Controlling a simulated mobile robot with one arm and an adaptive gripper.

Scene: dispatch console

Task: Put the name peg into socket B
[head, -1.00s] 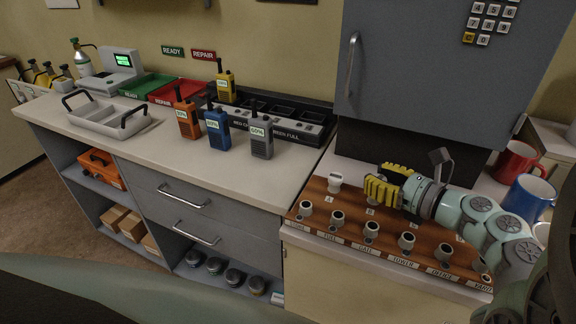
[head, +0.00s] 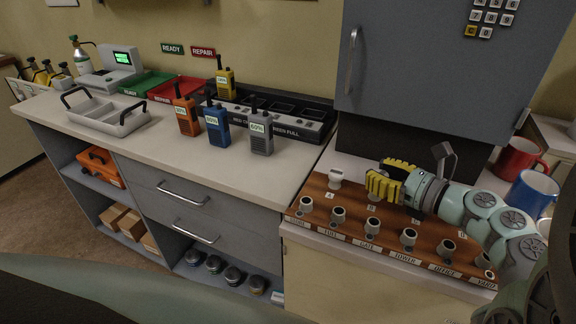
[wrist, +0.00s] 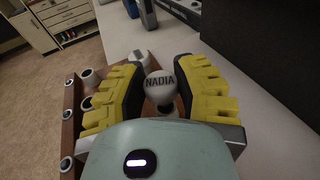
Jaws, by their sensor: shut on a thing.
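The name peg (wrist: 160,88) has a round white head marked NADIA and stands between my yellow finger pads in the wrist view. My gripper (wrist: 162,92) is shut on it. In the head view my gripper (head: 384,186) is low over the back row of the brown wooden board (head: 352,208), right at the B label (head: 372,202). The fingers hide the peg and socket B in that view, so I cannot tell whether the peg's lower end is in the socket.
A white peg (head: 335,177) stands at A, left of my gripper. Front-row holders (head: 373,224) carry labels such as FUEL, GATE and TOWER. The grey cabinet (head: 430,75) rises behind. Red (head: 516,158) and blue (head: 533,192) mugs stand at right.

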